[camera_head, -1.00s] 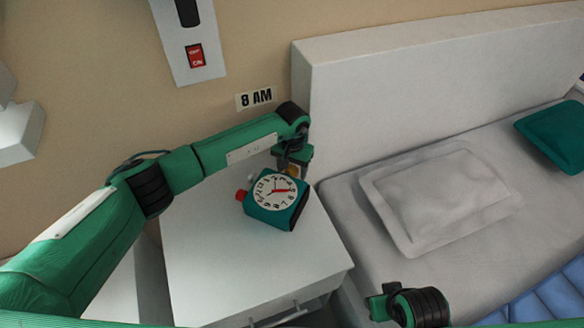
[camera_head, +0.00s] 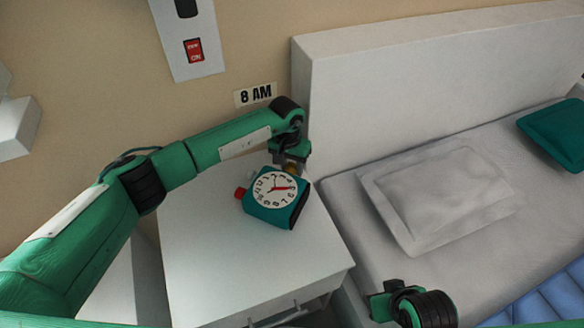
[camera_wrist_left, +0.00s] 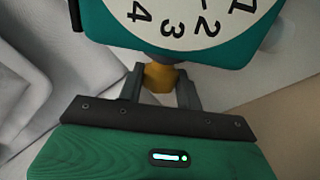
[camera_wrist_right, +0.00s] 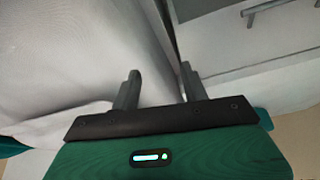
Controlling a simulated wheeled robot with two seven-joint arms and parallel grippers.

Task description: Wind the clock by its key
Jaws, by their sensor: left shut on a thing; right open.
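A teal clock (camera_head: 272,213) with a round white dial and red hands stands on the white nightstand, tilted in the head view. A red knob (camera_head: 240,193) is on its left side. My left gripper (camera_head: 291,166) is at the clock's back upper right side. In the left wrist view its fingers are shut on a yellow-orange key (camera_wrist_left: 161,77) that joins the clock (camera_wrist_left: 225,52) by a dark stem. My right gripper (camera_wrist_right: 160,88) is open and empty, low near the bed in the head view.
The nightstand (camera_head: 205,255) has clear room left of and in front of the clock. A bed with a white headboard (camera_head: 420,75), a white pillow (camera_head: 440,195) and a teal cushion (camera_head: 553,135) is at the right. An "8 AM" sign (camera_head: 255,95) and a red switch (camera_head: 194,51) are on the wall.

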